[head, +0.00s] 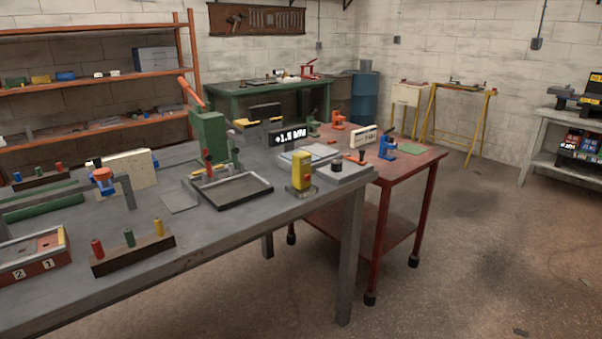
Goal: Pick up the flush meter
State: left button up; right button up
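No label names the flush meter, so I cannot tell for sure which thing it is. A small upright yellow device (301,171) with a dark base stands near the right end of the grey bench (225,227). Behind it a black readout (290,135) shows white characters that look like "+1.5 MM". A grey block with a black knob (338,170) sits just right of the yellow device. Neither of my grippers is in the head view.
A dark-rimmed tray (234,204) lies left of the yellow device, before a green press (209,135) with an orange lever. A block with coloured pegs (132,255) and a numbered red box (33,256) are nearer.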

aim_at(302, 161)
jog(key=i+l+u, duration=0.15)
jog(key=u, duration=0.3)
jog(key=i+l+u, duration=0.15)
jog(key=u, duration=0.3)
jog(key=i+l+u, duration=0.15)
jog(key=l, duration=0.3)
jog(key=l+u, duration=0.2)
jog(key=l, duration=0.3)
jog(key=i+l, duration=0.1)
jog(key=l, duration=0.3)
jog(key=i+l, duration=0.1)
jog(key=l, duration=0.35)
jog(key=i+l, duration=0.15)
jog(key=l, duration=0.25)
jog(key=i+l+u, duration=0.1)
jog(key=l, duration=0.35)
